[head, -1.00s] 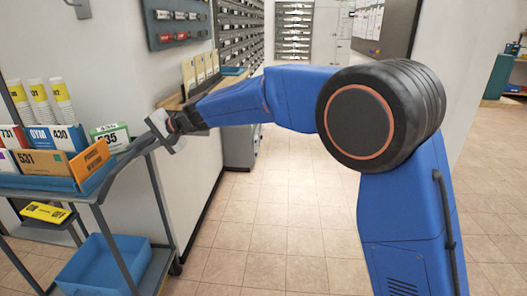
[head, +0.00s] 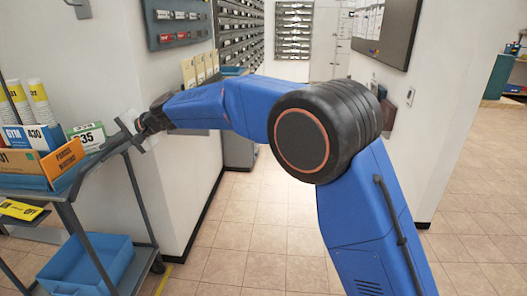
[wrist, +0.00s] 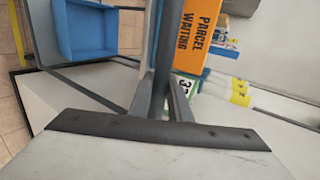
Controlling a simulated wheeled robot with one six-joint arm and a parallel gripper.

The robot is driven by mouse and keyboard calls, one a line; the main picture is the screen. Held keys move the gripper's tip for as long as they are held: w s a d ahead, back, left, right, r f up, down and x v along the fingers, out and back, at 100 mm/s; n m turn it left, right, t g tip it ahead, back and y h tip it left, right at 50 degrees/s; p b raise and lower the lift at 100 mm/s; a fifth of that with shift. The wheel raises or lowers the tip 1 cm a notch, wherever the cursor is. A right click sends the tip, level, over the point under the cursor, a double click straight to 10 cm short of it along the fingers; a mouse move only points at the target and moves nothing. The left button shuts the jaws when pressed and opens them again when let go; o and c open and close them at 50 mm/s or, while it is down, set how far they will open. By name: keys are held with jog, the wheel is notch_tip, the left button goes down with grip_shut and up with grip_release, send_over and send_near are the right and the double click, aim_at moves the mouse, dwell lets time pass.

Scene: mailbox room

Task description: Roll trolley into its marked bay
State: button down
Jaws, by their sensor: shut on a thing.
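The trolley (head: 139,200) stands at the left edge of the head view, a grey metal frame with shelves, partly out of frame. My gripper (head: 132,132) is at the trolley's near-right upper end, shut on its grey handle (head: 96,165). In the wrist view, my gripper (wrist: 161,103) has its two fingers on either side of the dark handle bar (wrist: 163,50). A yellow floor line (head: 164,279) shows beside the trolley's wheel; the rest of the marked bay is hidden or out of view.
The trolley carries parcels, including an orange box (head: 63,160), and a blue bin (head: 88,262) low down. A white wall corner (head: 190,190) stands close to its right. Mailboxes (head: 240,35) line the back. Tiled floor (head: 265,225) is clear in the middle.

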jog(key=shift+a, duration=0.2)
jog(key=a, duration=0.2)
jog(key=shift+a, duration=0.35)
dwell(0.5)
jog(key=c, duration=1.4)
grip_release()
jog(key=shift+c, duration=0.2)
jog(key=shift+d+r, duration=0.1)
jog(key=v, duration=0.8)
jog(key=shift+d, duration=0.35)
jog(key=shift+r, duration=0.1)
